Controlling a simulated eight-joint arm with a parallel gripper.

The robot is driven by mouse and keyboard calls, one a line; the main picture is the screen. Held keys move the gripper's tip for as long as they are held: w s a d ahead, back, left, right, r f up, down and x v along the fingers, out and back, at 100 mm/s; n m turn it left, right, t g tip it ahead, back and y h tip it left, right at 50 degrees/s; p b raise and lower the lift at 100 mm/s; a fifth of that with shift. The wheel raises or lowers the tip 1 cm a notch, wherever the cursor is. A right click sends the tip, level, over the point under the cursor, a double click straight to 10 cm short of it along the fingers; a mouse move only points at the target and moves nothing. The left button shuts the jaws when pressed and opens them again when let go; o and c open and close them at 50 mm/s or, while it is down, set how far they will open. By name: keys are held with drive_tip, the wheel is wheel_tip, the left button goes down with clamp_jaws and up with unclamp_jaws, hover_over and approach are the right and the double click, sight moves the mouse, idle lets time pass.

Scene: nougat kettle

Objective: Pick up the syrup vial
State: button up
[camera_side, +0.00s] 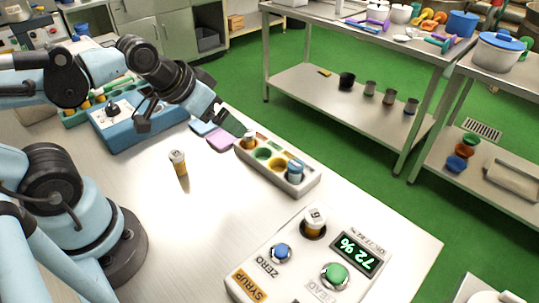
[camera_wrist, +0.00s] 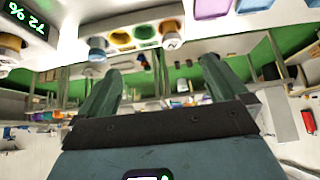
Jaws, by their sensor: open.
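An amber vial with a pale cap (camera_side: 178,163) stands upright on the table in the side view. A similar vial (camera_side: 314,222) stands in the instrument labelled SYRUP (camera_side: 262,262), and another (camera_side: 249,140) is at the far end of the pale rack (camera_side: 305,183). A blue-capped vial (camera_side: 295,172) is at the rack's near end. I cannot tell which amber vial is the syrup vial. My gripper (camera_side: 190,121) is open and empty, above the table behind the loose vial. Its spread fingers also show in the wrist view (camera_wrist: 158,70).
The instrument's display (camera_side: 358,250) reads 72 %, with blue and green buttons beside it. A blue box (camera_side: 140,125) stands behind the loose vial, and pink and blue pads (camera_side: 220,139) lie near the rack. The tabletop around the loose vial is clear.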

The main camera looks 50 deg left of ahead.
drive_tip(key=shift+c, duration=0.2)
idle(0.3)
drive_tip(key=c, duration=0.6)
wheel_tip(320, 180, up, 3)
drive_tip(key=n+g, duration=0.2)
drive_tip(key=g, duration=0.5)
hover_over(315, 216)
drive_tip(key=f, duration=0.6)
drive_tip(key=shift+w, duration=0.35)
drive_tip(key=shift+s+f, duration=0.15)
drive_tip(key=shift+f, duration=1.2)
drive_tip(key=shift+s+f, duration=0.15)
drive_tip(key=shift+f, duration=1.2)
